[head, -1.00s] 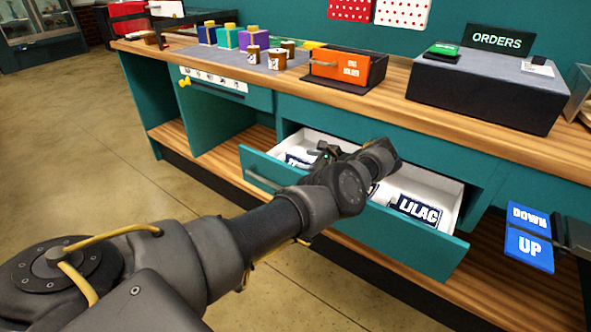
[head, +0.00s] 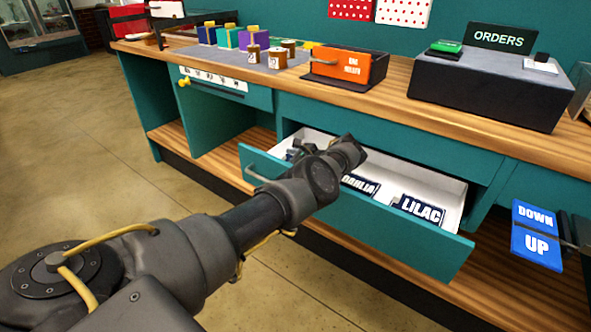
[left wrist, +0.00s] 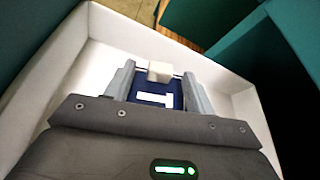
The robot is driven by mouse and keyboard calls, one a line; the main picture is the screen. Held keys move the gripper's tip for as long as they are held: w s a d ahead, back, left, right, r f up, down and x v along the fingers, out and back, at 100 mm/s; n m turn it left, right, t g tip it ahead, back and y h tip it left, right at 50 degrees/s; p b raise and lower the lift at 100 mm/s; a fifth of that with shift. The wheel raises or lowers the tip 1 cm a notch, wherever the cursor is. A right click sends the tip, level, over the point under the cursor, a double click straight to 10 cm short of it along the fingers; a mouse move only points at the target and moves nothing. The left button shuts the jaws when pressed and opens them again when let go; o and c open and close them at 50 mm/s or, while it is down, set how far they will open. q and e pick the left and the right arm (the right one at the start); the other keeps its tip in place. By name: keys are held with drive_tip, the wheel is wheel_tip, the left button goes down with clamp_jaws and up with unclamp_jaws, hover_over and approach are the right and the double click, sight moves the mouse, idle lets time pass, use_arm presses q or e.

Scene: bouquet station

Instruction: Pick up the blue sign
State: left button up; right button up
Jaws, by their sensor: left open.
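A dark blue sign (left wrist: 155,96) with white marking lies in the open drawer in the left wrist view. A small white block (left wrist: 160,71) shows at its far edge. My left gripper (left wrist: 158,78) is open, with one finger on each side of the sign; I cannot tell whether they touch it. In the head view my left gripper (head: 298,150) is low in the drawer's left part and partly hidden by my wrist. Dark blue signs reading DAHLIA (head: 360,185) and LILAC (head: 421,210) lie to its right. My right gripper is not in view.
The teal drawer front (head: 350,222) and its white walls surround my gripper. Brighter blue DOWN (head: 535,215) and UP (head: 536,247) panels are at the right. An orange-fronted box (head: 345,68) and a dark ORDERS box (head: 490,88) stand on the counter above.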

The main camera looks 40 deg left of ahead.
use_arm(q)
drive_tip(key=shift+c, duration=0.2)
clamp_jaws()
drive_tip(key=shift+r, duration=0.2)
